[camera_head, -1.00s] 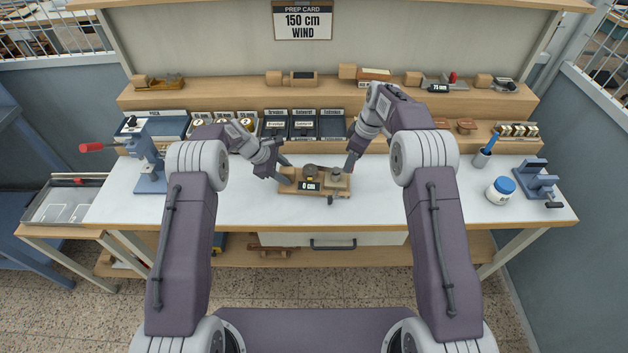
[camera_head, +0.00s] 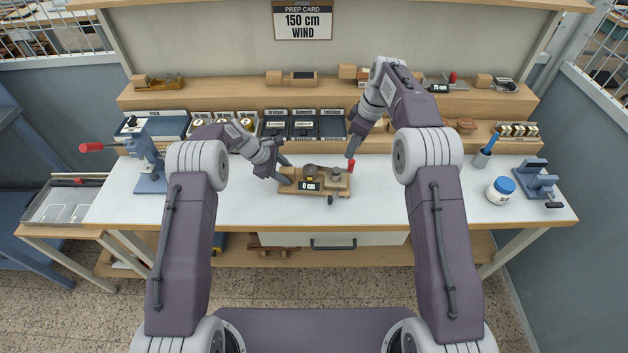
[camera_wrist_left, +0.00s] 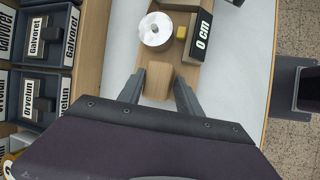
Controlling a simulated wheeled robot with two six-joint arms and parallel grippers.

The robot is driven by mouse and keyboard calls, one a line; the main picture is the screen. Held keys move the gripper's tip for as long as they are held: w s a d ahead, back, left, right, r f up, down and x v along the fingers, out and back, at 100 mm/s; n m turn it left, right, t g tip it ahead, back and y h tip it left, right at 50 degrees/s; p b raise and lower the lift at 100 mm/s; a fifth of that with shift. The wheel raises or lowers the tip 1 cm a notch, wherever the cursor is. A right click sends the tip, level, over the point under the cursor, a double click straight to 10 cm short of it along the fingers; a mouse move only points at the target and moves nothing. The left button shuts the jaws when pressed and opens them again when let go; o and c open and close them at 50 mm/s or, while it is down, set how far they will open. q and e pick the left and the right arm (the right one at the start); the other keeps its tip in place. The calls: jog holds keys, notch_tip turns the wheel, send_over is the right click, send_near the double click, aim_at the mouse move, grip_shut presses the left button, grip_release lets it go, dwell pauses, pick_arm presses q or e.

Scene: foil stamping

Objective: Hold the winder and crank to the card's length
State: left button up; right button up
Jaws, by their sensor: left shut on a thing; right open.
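The winder (camera_head: 314,190) is a wooden board with two round spools and a black display reading "0 cm". It lies on the white bench top and also shows in the left wrist view (camera_wrist_left: 178,58). My left gripper (camera_head: 283,172) is shut on the winder's wooden end block (camera_wrist_left: 159,80), with a finger on each side. A red crank knob (camera_head: 351,165) stands at the winder's right end. My right gripper (camera_head: 349,158) is open, with its fingertips just above or beside the knob; contact cannot be told. The prep card (camera_head: 302,20) on the back wall reads "150 cm WIND".
A blue press with a red handle (camera_head: 92,147) stands at the left. A jar with a blue lid (camera_head: 501,188) and a blue stand (camera_head: 535,178) are at the right. Labelled dark boxes (camera_head: 304,125) sit behind the winder. The bench in front is clear.

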pick_arm(q)
jog(key=shift+s+f, duration=0.2)
jog(key=shift+f, duration=0.15)
jog(key=o, duration=1.5)
jog(key=shift+c, duration=0.2)
pick_arm(e)
jog(key=shift+f, duration=0.1)
jog(key=shift+w, duration=0.1)
pick_arm(q)
jog(key=v, duration=1.2)
jog(key=shift+w+r, duration=0.3)
jog(key=shift+r, duration=0.1)
pick_arm(e)
jog(key=shift+w, duration=0.1)
